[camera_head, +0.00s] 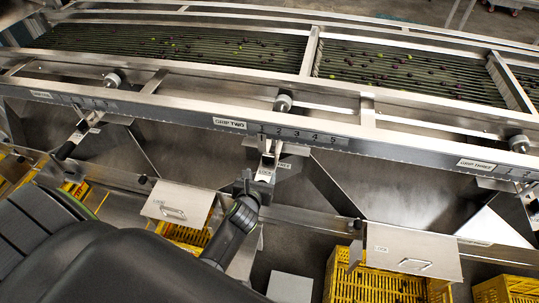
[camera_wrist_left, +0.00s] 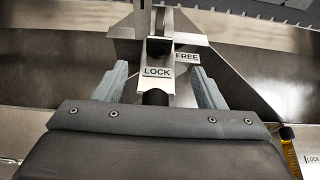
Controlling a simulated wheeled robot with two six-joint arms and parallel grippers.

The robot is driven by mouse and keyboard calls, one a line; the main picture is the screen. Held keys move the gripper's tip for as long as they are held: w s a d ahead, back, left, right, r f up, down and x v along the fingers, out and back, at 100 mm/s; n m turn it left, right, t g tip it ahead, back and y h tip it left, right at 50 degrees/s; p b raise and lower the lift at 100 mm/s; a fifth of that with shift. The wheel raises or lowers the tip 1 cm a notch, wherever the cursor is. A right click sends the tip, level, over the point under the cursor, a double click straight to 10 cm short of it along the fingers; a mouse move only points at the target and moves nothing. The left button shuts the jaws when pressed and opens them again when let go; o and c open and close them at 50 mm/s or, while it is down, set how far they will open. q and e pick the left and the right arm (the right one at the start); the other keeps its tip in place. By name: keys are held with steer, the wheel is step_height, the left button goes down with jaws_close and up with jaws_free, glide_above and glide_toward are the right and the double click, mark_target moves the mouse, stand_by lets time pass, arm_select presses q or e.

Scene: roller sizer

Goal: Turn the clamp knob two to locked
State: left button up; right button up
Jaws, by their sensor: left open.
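The clamp for GRIP TWO sits on a bracket under the label GRIP TWO (camera_head: 229,123) and the number scale in the head view. In the left wrist view a dark cylindrical handle (camera_wrist_left: 155,97), which looks like clamp knob two, points toward my palm, just below the LOCK label (camera_wrist_left: 157,72). The FREE label (camera_wrist_left: 187,57) is to the right. My left gripper (camera_head: 246,178) is open, its grey fingers on either side of the handle with gaps; it also shows in the left wrist view (camera_wrist_left: 158,78). In the head view it hides most of the handle. My right gripper is not in view.
Similar clamps stand under GRIP THREE (camera_head: 477,164) at right and at left, with a black handle (camera_head: 65,150). Metal flaps (camera_head: 178,203) and yellow crates (camera_head: 345,275) lie below. The roller bed (camera_head: 180,42) with olives runs along the back.

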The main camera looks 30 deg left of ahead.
mark_target(268, 158)
arm_select(q)
steer(key=b+x, duration=0.3)
steer(key=x, duration=1)
steer(key=shift+w+a+f+b, duration=0.15)
steer(key=shift+w+b, duration=0.2)
steer(key=shift+b, duration=0.05)
steer(key=shift+w+a+f, duration=0.2)
steer(key=shift+w, duration=0.45)
